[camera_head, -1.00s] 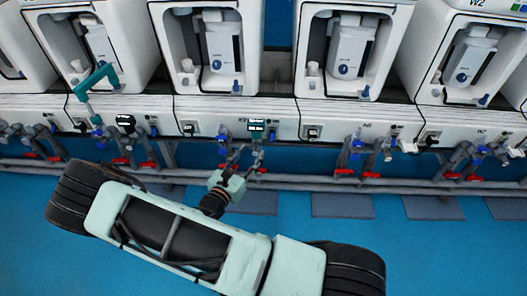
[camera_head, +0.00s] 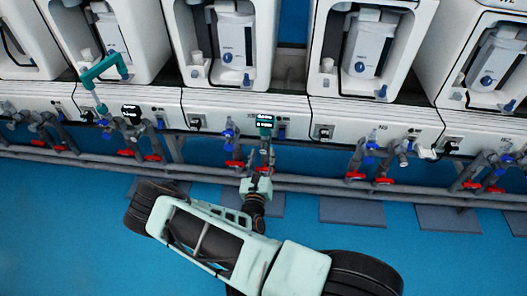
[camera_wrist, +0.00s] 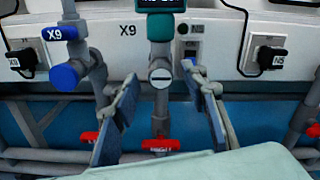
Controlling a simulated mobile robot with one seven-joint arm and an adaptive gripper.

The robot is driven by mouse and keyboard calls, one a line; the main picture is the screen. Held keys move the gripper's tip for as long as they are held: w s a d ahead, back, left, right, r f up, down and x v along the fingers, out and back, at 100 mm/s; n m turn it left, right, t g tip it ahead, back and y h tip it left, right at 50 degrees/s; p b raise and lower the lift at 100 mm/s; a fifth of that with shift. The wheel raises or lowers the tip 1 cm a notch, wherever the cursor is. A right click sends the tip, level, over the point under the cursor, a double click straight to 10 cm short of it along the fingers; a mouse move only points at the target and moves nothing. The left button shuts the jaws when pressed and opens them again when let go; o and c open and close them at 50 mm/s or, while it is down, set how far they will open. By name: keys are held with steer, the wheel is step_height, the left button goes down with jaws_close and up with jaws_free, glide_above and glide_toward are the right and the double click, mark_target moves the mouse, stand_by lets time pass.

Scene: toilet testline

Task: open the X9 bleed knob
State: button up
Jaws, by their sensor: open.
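The X9 fittings show in the wrist view. A blue knob (camera_wrist: 66,75) sits on a grey pipe at left, below a blue X9 tag (camera_wrist: 57,33). A second grey pipe in the middle carries a round slotted grey cap (camera_wrist: 160,76) under a teal-framed display (camera_wrist: 160,8). I cannot tell for sure which part is the bleed knob. My gripper (camera_wrist: 164,80) is open and empty, its fingers either side of the middle pipe. The blue knob is outside the left finger. In the head view my gripper (camera_head: 262,160) is at the pipes below the lit display (camera_head: 265,121).
Red valve handles (camera_wrist: 88,138) and (camera_wrist: 158,145) sit low, near the fingers. Grey rails (camera_head: 330,187) run along the row. Blue floor (camera_head: 60,230) is clear in front.

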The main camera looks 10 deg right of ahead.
mark_target(263, 151)
steer(key=shift+b+x, duration=0.35)
steer(key=shift+x, duration=1.45)
jaws_close()
